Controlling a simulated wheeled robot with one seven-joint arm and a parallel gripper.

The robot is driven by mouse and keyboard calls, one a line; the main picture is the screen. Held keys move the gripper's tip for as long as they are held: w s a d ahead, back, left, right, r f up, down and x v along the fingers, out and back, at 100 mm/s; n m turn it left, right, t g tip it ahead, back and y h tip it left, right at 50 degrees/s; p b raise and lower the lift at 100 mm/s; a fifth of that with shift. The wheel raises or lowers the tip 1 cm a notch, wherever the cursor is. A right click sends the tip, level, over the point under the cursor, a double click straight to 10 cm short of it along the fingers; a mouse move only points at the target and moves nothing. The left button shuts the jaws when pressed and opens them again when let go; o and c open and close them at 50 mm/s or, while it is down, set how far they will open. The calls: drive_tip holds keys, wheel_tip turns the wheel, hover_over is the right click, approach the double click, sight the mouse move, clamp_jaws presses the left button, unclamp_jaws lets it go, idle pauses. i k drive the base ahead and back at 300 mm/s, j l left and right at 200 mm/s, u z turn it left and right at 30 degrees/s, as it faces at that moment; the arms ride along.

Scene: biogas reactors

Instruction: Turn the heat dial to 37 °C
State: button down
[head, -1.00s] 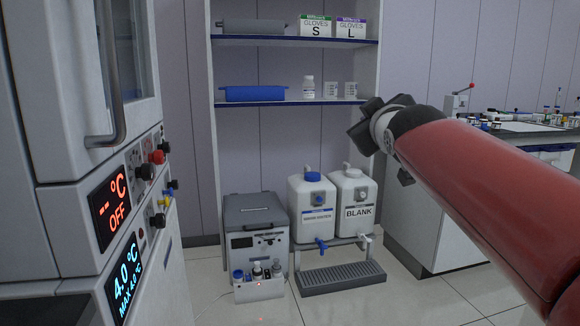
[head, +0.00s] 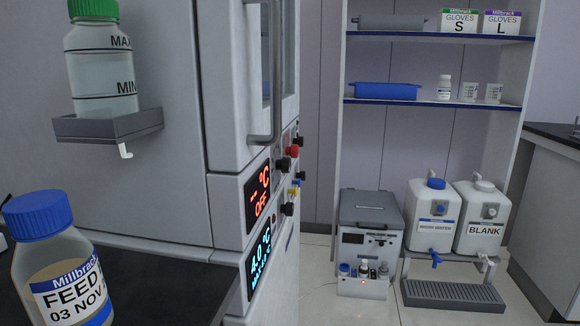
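The tall grey cabinet (head: 228,195) stands left of centre, its front seen at a steep angle. Its upper display (head: 258,196) glows orange-red and reads "-- °C OFF". A lower display (head: 259,262) glows blue and reads about 4.0 °C. Beside the displays is a column of small controls: a red knob (head: 292,151), a black knob (head: 284,165) and several others, some yellow or black. Which one is the heat dial I cannot tell, and no dial markings are legible. My gripper is out of view.
A bench (head: 150,275) with a blue-capped feed bottle (head: 62,262) is at the near left. A green-capped bottle (head: 97,75) sits on a wall bracket (head: 110,125). Shelving (head: 435,37), a grey box (head: 371,212) and white canisters (head: 434,212) stand behind. Some floor (head: 318,270) shows right of the cabinet.

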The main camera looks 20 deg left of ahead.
sight(284, 165)
drive_tip(key=u, duration=1.2)
